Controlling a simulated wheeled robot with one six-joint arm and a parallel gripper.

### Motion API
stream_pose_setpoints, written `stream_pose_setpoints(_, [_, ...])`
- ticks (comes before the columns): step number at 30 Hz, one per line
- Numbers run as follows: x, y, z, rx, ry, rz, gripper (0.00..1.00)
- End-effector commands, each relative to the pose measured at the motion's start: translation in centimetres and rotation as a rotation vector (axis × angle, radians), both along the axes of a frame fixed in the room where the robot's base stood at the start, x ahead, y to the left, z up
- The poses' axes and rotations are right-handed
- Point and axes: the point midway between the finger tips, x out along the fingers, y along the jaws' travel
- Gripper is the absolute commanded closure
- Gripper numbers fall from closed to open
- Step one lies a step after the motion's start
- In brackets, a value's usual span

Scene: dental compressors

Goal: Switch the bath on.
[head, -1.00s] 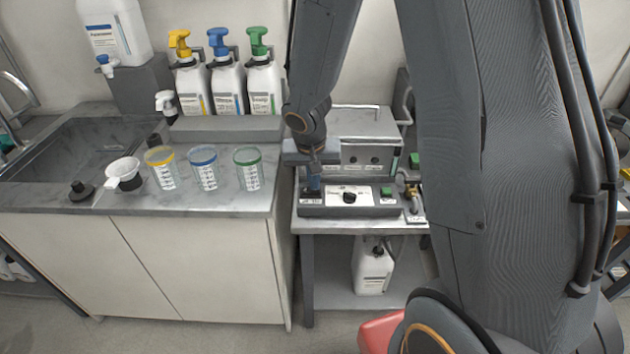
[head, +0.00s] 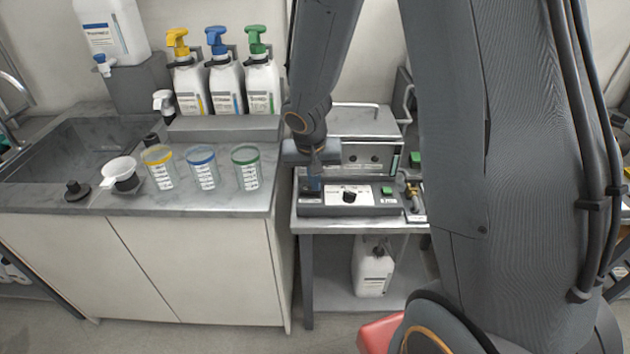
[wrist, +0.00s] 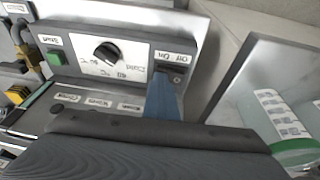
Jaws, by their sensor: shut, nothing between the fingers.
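The bath (head: 370,160) is a grey metal box with a lid and handle on a small side table. Its low front control panel (head: 372,203) has a black dial (head: 349,196), a green button (head: 387,191) and an OFF/ON label at the left end. In the wrist view the panel appears upside down, with the dial (wrist: 107,52), the green button (wrist: 57,58) and the OFF/ON label (wrist: 174,57). My gripper (head: 313,188) is shut and empty at the label's end. Its blue fingers (wrist: 163,98) partly hide the switch there; contact and switch position are unclear.
A counter (head: 230,205) stands left of the bath, with several cups, including a green-rimmed cup (head: 246,168) near its right edge. A valve with yellow fittings (head: 411,190) is right of the panel. A white canister (head: 373,270) stands on the shelf below.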

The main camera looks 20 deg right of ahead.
Motion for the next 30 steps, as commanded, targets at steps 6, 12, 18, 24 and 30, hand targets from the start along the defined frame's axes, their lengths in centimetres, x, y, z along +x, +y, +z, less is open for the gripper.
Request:
stream_pose_setpoints(6, [0.4, 1.1, 0.2, 0.003, -0.002, 0.003, 1.0])
stream_pose_setpoints(12, [0.4, 1.4, 0.3, 0.002, -0.002, 0.002, 1.0])
stream_pose_setpoints(18, [0.4, 1.3, 0.3, 0.002, -0.002, 0.001, 1.0])
stream_pose_setpoints(24, [0.4, 1.2, 1.3, 0.003, -0.002, 0.0, 1.0])
stream_pose_setpoints(30, [0.2, 0.9, 3.8, 0.002, -0.003, 0.001, 1.0])
